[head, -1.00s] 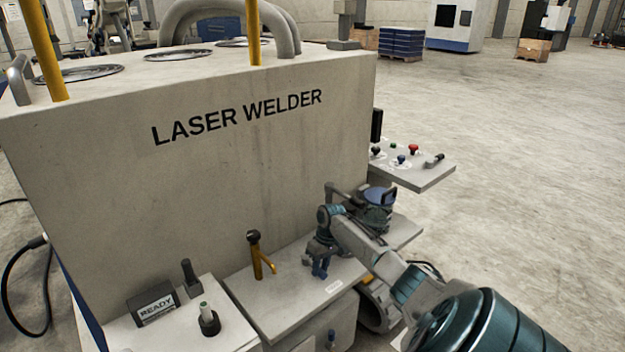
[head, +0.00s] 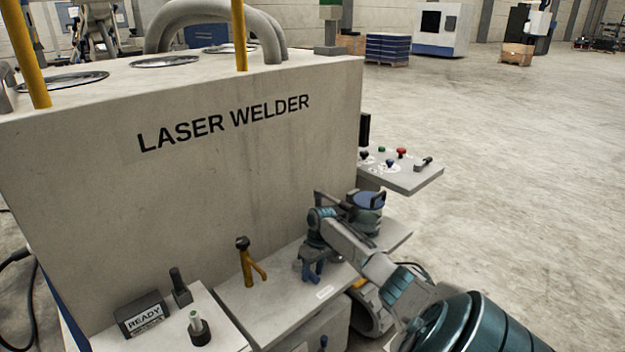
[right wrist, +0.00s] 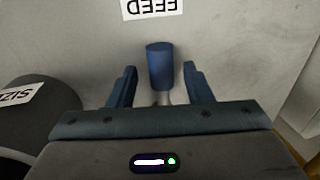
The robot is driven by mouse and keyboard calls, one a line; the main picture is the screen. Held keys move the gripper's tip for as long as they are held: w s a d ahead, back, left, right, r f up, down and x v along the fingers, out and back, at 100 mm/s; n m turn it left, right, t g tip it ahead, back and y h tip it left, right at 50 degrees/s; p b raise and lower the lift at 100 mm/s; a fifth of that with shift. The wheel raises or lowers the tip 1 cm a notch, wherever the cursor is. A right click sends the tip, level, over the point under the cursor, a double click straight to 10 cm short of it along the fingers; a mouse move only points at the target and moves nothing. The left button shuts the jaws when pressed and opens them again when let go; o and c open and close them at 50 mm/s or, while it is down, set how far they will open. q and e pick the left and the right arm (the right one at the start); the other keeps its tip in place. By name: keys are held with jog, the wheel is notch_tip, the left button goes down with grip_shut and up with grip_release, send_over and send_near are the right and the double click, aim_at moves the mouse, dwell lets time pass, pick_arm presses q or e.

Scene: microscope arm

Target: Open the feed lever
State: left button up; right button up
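The feed lever has a blue cylindrical grip (right wrist: 160,66) on a short metal stem. It stands by a white FEED label (right wrist: 152,8), upside down in the right wrist view; a small white label (head: 325,292) also shows on the shelf in the head view. My right gripper (right wrist: 160,88) is open, one finger on each side of the blue grip, with visible gaps on both sides. In the head view the right gripper (head: 312,270) is low over the shelf; the lever cannot be told apart from the blue fingers there. My left gripper is out of view.
A dark pot with a blue lid (head: 368,200) stands close behind the right gripper. A control panel (head: 412,180) juts out at right. The large LASER WELDER body (head: 220,180) rises behind.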

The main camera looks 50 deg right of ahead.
notch_tip(320, 180, up, 11)
jog(key=d+b, duration=0.1)
jog(key=d, duration=0.1)
jog(key=shift+s+f+b, duration=0.2)
jog(key=shift+b, duration=0.2)
dwell(0.5)
